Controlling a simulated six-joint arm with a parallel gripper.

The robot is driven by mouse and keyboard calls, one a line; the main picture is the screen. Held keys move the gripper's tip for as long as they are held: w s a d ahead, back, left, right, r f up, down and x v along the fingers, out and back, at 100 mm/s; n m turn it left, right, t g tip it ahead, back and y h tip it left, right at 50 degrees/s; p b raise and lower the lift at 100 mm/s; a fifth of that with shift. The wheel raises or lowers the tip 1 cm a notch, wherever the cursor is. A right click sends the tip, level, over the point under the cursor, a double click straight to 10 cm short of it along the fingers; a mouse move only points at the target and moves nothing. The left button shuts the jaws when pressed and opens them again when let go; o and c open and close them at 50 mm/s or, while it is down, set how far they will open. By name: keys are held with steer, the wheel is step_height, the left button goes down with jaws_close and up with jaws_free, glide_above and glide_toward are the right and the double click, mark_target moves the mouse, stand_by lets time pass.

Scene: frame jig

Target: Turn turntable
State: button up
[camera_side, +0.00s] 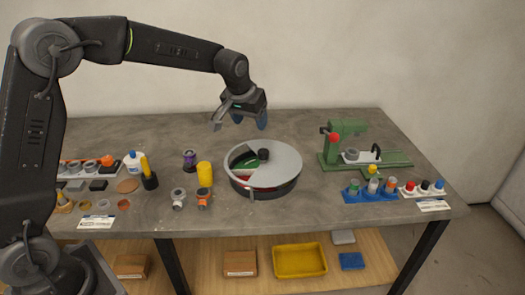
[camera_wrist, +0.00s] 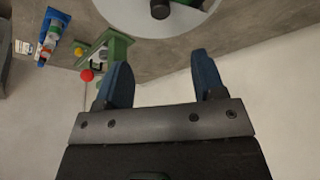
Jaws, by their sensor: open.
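The turntable (camera_side: 284,165) is a round drum with a light grey lid and a dark base, in the middle of the table in the side view. A dark knob (camera_side: 263,154) stands on its lid, and a cut-out at the left shows green and red inside. In the wrist view the lid (camera_wrist: 190,20) and knob (camera_wrist: 160,8) show at the top edge, partly cut off. My gripper (camera_side: 240,124) is above and behind the turntable, apart from it. Its two blue fingers (camera_wrist: 160,82) are spread with nothing between them.
A green machine (camera_side: 347,140) with a red knob stands at the right, behind a blue rack (camera_side: 370,193) of bottles. A yellow cylinder (camera_side: 205,174) and small orange and grey parts stand left of the turntable. A yellow tray (camera_side: 300,261) is on the lower shelf.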

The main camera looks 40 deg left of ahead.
mark_target(263, 151)
steer(key=x, duration=1)
steer(key=w+x, duration=0.1)
steer(key=x, duration=0.5)
steer(key=shift+r, duration=0.1)
jaws_close()
